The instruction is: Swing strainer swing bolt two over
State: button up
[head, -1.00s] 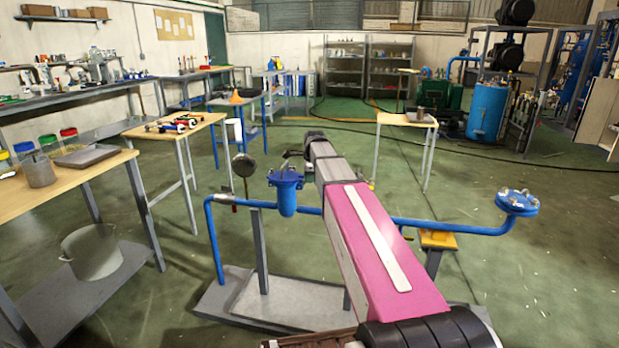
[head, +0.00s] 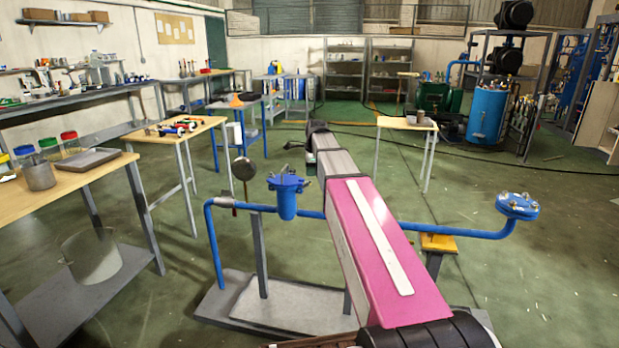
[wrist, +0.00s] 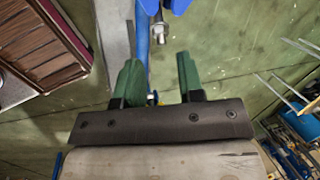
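The blue strainer (head: 287,196) stands upright on a blue pipe, with its lid and small metal bolts on top. The bolts are too small here to tell which is which. My gripper ends my pink and grey arm, beyond and right of the strainer in the picture; its fingers are not clear there. In the wrist view my gripper (wrist: 158,66) has two green fingers spread apart, with nothing held. A metal bolt end (wrist: 160,30) shows beyond the fingertips, beside a blue part (wrist: 178,6) at the top edge. I cannot tell which bolt it is.
The blue pipe (head: 455,229) runs behind my arm to a blue bolted flange (head: 517,206) on the right. A grey base plate (head: 235,298) lies below. Wooden-topped tables (head: 95,172) stand left; open green floor lies right.

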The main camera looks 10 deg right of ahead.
jog(key=shift+v, duration=2.45)
